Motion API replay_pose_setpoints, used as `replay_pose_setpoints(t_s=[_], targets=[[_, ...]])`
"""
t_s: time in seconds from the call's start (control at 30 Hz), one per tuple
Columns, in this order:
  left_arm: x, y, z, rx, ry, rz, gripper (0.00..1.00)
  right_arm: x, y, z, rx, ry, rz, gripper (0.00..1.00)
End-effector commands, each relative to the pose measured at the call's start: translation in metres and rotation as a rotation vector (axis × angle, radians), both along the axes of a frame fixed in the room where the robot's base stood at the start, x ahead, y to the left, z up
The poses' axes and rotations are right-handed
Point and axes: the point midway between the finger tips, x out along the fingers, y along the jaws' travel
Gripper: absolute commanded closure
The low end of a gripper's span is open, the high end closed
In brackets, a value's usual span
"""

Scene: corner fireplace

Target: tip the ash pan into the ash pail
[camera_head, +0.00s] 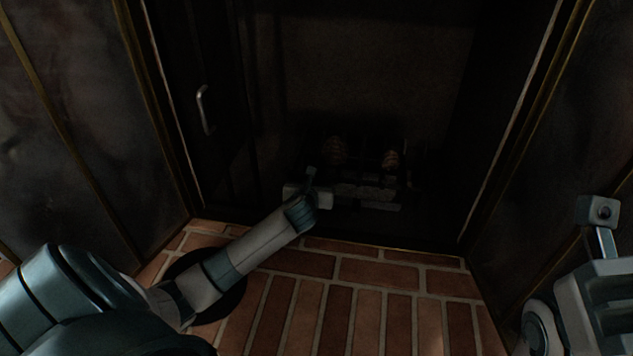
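My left arm reaches from the lower left into the dark fireplace opening. Its gripper (311,180) is at the front left of the grate, and its fingers are too dark and small to read. A low grey, lumpy strip (368,192) lies under the grate, just right of that gripper; it may be the ash pan, but I cannot tell. A dark round shape (226,303) on the brick floor, partly hidden under my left forearm, may be the ash pail. My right gripper (602,225) is at the right edge, partly out of frame, away from the fireplace.
Log ends (390,160) sit on the dark grate. A glass door with a metal handle (204,110) stands at the opening's left side. Dark panels (570,150) flank the opening. The brick hearth (350,300) is clear in the middle and right.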

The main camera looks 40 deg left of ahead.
Motion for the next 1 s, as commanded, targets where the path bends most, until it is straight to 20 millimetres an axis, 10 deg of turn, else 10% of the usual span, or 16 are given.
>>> replay_pose_setpoints(t_s=[0.2, 1.0], targets=[[-0.0002, -0.0001, 0.0001, 0.000, 0.000, 0.000, 1.00, -0.0001, 0.0001, 0.0001, 0.000, 0.000, 0.000, 0.69], [-0.0003, -0.0004, -0.0001, 0.000, 0.000, 0.000, 1.00, 0.0004, -0.0002, -0.0003, 0.000, 0.001, -0.001, 0.69]])
